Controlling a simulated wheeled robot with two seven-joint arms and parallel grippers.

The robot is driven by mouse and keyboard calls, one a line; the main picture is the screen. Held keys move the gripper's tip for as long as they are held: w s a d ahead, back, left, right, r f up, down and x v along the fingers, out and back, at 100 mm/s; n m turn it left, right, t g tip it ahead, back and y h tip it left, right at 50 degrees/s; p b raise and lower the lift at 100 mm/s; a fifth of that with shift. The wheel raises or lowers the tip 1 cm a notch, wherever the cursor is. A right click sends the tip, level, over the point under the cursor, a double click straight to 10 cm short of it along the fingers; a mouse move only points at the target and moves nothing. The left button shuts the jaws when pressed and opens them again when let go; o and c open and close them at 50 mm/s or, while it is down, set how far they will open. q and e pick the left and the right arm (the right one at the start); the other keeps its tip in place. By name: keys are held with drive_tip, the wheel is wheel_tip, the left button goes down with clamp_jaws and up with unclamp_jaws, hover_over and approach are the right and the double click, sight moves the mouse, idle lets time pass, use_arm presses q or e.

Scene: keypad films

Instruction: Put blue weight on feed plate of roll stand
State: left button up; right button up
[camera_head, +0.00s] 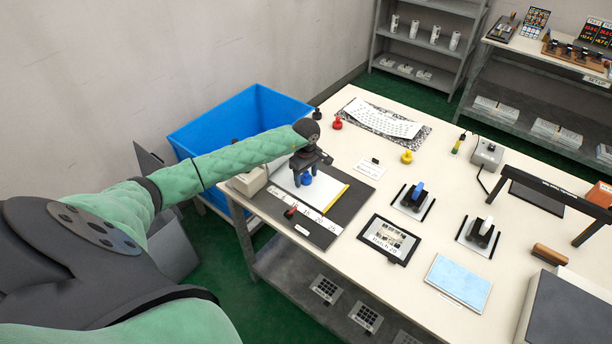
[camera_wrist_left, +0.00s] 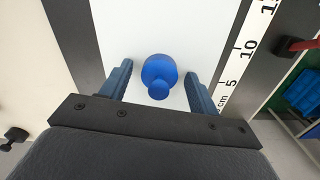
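The blue weight (camera_head: 307,179) stands on a white sheet over a dark plate (camera_head: 318,236) with a centimetre ruler, which appears to be the feed plate. My left gripper (camera_head: 308,168) is directly above the weight, pointing down. In the left wrist view, the weight (camera_wrist_left: 159,76) sits between the two open fingers of the gripper (camera_wrist_left: 158,90), with a visible gap on each side. Whether the weight's base touches the sheet is partly hidden by the gripper in the head view. My right gripper is not in view.
A red-handled tool (camera_head: 291,211) lies beside the ruler. Red (camera_head: 337,123), yellow (camera_head: 407,157) and black (camera_head: 317,113) weights stand farther back on the table. A framed display (camera_head: 388,240) lies right of the plate. A blue bin (camera_head: 218,118) stands behind left.

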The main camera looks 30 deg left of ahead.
sight(307, 172)
use_arm(q)
drive_tip(key=shift+r, duration=0.1)
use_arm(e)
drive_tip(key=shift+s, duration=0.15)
use_arm(q)
drive_tip(key=shift+r, duration=0.1)
drive_tip(key=shift+r+b, duration=0.35)
drive_tip(key=shift+r, duration=0.35)
drive_tip(key=shift+w+r, duration=0.1)
drive_tip(key=shift+r, duration=0.45)
wheel_tip(307, 172, up, 8)
drive_tip(key=b, duration=0.3)
drive_tip(key=shift+r, duration=0.15)
drive_tip(key=shift+r+b, duration=0.35)
drive_tip(key=shift+r, duration=0.15)
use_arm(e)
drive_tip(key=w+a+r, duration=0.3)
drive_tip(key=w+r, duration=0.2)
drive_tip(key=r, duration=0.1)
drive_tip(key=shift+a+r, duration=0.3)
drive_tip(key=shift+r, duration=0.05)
use_arm(q)
drive_tip(key=shift+d, duration=0.1)
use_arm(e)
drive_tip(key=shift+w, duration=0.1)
